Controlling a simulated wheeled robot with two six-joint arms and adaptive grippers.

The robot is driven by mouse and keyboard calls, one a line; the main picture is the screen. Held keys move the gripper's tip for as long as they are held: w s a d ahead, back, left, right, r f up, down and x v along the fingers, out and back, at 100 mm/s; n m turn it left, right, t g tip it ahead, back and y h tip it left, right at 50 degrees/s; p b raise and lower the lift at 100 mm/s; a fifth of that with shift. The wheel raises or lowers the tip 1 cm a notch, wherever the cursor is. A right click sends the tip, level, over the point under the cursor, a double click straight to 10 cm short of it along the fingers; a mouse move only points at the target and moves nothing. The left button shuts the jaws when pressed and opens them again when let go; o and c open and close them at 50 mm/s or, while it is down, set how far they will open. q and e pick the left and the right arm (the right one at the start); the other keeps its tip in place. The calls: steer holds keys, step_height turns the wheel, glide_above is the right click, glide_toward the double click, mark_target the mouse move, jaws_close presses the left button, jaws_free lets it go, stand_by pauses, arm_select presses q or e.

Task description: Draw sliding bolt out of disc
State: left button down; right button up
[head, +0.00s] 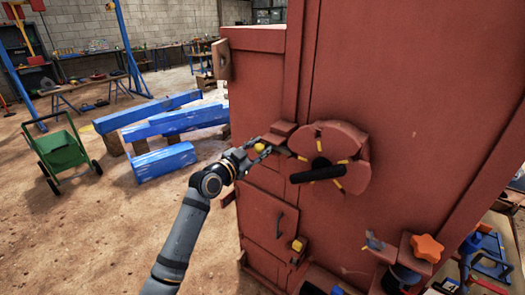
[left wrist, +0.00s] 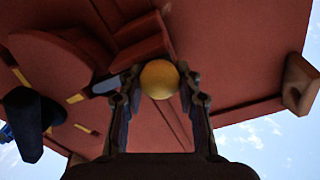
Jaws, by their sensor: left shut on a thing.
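The red disc (head: 335,140) with yellow marks and a black handle (head: 318,174) is on the front of the red machine. A red bolt housing (head: 284,128) is at its upper left. My left gripper (head: 259,149) is shut on the round yellow knob of the sliding bolt, just left of the disc. In the left wrist view the knob (left wrist: 159,79) sits between the two fingers. The grey bolt end (left wrist: 107,85) shows by the disc's edge (left wrist: 55,60); I cannot tell whether it is inside the disc. My right gripper is out of view.
The red machine body (head: 420,110) fills the right side. Below are a small door with a dark handle (head: 279,224) and another yellow knob (head: 298,244). An orange star knob (head: 427,248) is at lower right. Blue beams (head: 165,130) and a green cart (head: 62,155) stand left.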

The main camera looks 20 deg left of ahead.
arm_select(q)
steer(key=a, duration=0.1)
steer(key=w+a+b, duration=0.1)
steer(key=a, duration=0.1)
steer(key=shift+r, duration=0.1)
steer(key=c, duration=1.2)
jaws_free()
steer(key=shift+w, duration=0.1)
steer(key=o, duration=0.3)
steer(key=shift+a, duration=0.25)
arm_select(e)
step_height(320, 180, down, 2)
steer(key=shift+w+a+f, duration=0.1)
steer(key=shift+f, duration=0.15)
